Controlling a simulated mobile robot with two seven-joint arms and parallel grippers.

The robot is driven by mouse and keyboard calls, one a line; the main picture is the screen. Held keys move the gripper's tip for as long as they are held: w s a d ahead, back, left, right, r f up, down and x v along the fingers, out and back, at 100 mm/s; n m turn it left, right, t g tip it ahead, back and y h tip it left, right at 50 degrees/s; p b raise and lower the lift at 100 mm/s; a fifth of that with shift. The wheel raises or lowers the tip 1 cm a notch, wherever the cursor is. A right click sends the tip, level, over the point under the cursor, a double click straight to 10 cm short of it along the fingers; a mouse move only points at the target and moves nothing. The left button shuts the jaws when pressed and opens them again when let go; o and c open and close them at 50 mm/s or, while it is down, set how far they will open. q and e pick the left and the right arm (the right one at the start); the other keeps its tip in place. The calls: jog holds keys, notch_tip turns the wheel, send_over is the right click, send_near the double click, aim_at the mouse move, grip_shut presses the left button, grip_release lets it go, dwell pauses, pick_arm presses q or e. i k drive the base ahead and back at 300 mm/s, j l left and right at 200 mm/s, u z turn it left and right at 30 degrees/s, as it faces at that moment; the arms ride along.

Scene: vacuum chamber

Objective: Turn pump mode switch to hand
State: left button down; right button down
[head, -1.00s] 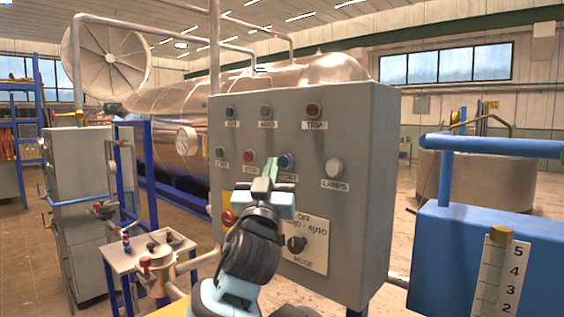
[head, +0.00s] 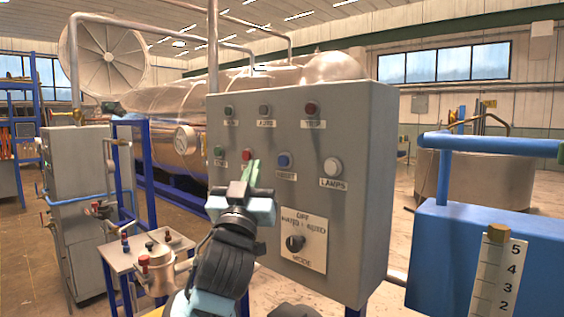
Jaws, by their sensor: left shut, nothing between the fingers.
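The pump mode switch is a black round knob (head: 295,243) on a pale plate (head: 306,258) low on the front of the grey control panel (head: 360,180). The plate reads OFF at the top, with lettering on both sides of centre below it and MODE at the bottom. The knob's pointing direction is too small to tell. My left gripper (head: 253,170) is shut and empty, with its greenish fingertips pointing up. In the picture it lies up and left of the knob, in front of the panel, over the red button's lower right.
The panel also has a blue button (head: 285,160), a white lamps button (head: 333,167) and a row of indicators above. A small table with valves (head: 150,250) stands at left. A blue tank with a scale (head: 450,260) is at right.

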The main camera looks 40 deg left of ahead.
aim_at(294, 243)
jog(key=k+l, duration=0.65)
jog(key=k, duration=0.25)
